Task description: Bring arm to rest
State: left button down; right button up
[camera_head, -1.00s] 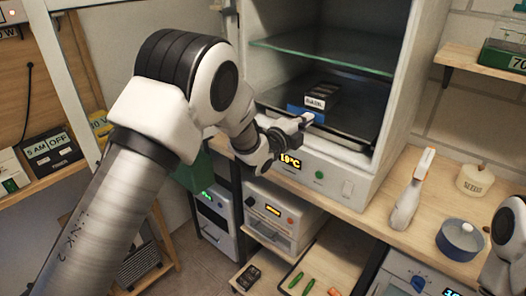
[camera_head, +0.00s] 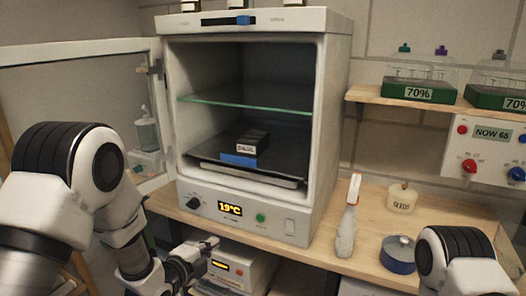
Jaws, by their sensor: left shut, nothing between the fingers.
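My left arm comes in from the left, and its gripper (camera_head: 206,246) is shut and empty. It is low, in front of the counter edge and below the cabinet's display. The white cabinet (camera_head: 333,120) stands open, its glazed door (camera_head: 80,52) swung out to the left. A small dark tray with a white label (camera_head: 248,148) and a blue front piece (camera_head: 238,160) sit on the cabinet's lower shelf (camera_head: 203,153), apart from my gripper. Only the upper part of my right arm shows at the bottom right; its gripper is out of the picture.
A glass shelf (camera_head: 240,103) spans the cabinet above the tray. A white spray bottle (camera_head: 347,222), a cream jar (camera_head: 401,199) and a blue lidded pot (camera_head: 398,252) stand on the wooden counter (camera_head: 372,222). A device with an orange display (camera_head: 235,270) is below the counter.

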pick_arm(q)
jog(key=s+a+f+n+g+y, duration=0.1)
jog(key=s+f+n+g, duration=0.1)
jog(key=s+f, duration=0.35)
jog(key=s+a+f+n+g+y, duration=0.1)
jog(key=s+f+g, duration=0.1)
jog(key=f, duration=0.7)
jog(key=s+a+f+n+g+y, duration=0.1)
jog(key=s+a+f+n+g, duration=0.1)
jog(key=s+n, duration=0.4)
jog(key=s+a+f+n+g+y, duration=0.1)
jog(key=s+f+n+g, duration=0.3)
jog(key=s, duration=1)
jog(key=s+a+f+n+g+y, duration=0.1)
jog(key=s+a+f+n+g, duration=0.2)
jog(key=s+f+n, duration=0.5)
jog(key=shift+s+g, duration=0.6)
jog(key=shift+s, duration=0.6)
